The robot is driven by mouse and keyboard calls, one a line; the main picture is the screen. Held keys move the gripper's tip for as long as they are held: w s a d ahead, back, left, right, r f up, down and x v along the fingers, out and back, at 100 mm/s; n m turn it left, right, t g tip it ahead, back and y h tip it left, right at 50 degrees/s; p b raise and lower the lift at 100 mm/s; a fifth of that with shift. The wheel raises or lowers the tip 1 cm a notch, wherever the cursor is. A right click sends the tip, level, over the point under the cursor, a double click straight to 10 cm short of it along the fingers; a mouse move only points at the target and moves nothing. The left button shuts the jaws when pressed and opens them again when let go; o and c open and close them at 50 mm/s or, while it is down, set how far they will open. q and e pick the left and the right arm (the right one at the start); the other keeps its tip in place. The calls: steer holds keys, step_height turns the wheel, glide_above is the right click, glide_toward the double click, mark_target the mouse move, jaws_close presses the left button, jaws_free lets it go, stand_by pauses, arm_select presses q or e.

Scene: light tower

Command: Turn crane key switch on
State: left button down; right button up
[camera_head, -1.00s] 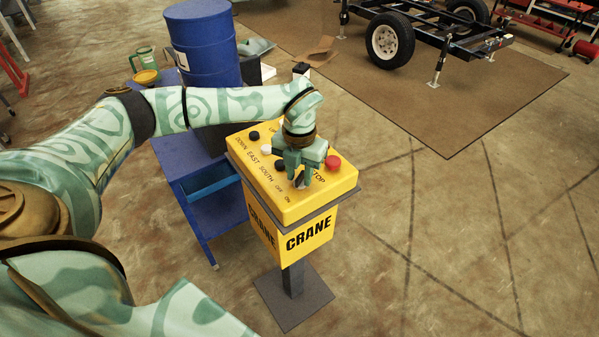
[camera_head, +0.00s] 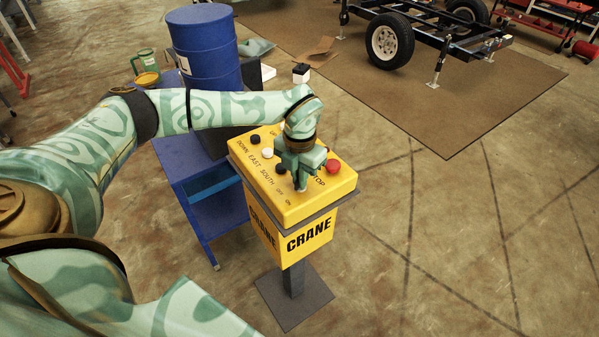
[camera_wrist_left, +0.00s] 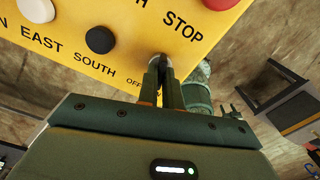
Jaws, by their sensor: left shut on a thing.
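The yellow crane control box (camera_head: 289,214) stands on a dark post, with a sloped top of buttons and printed labels. The key switch (camera_wrist_left: 164,60) sits between the OFF label and the STOP label in the left wrist view, mostly covered by my fingers. My left gripper (camera_head: 300,186) points down onto the front part of the panel. In the left wrist view its fingers (camera_wrist_left: 163,72) are close together, shut on the key switch. The switch's angle is hard to tell. My right gripper is not in view.
A red STOP button (camera_head: 333,166) is close to the right of my gripper. Black and white buttons (camera_head: 266,150) line the panel's left side. A blue cart (camera_head: 217,215) with a blue barrel (camera_head: 206,50) stands behind left. The floor to the right is clear.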

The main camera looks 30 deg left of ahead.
arm_select(q)
steer(key=m+p, duration=0.1)
steer(key=m, duration=0.1)
steer(key=m+p, duration=0.2)
steer(key=m, duration=0.1)
steer(key=shift+r+m, duration=0.2)
steer(key=shift+m, duration=0.1)
steer(key=shift+w+a+f+m+p, duration=0.1)
steer(key=shift+m+p, duration=1)
steer(key=shift+m, duration=0.9)
steer(key=c, duration=1.6)
jaws_free()
steer(key=shift+o, duration=0.2)
step_height(320, 180, up, 16)
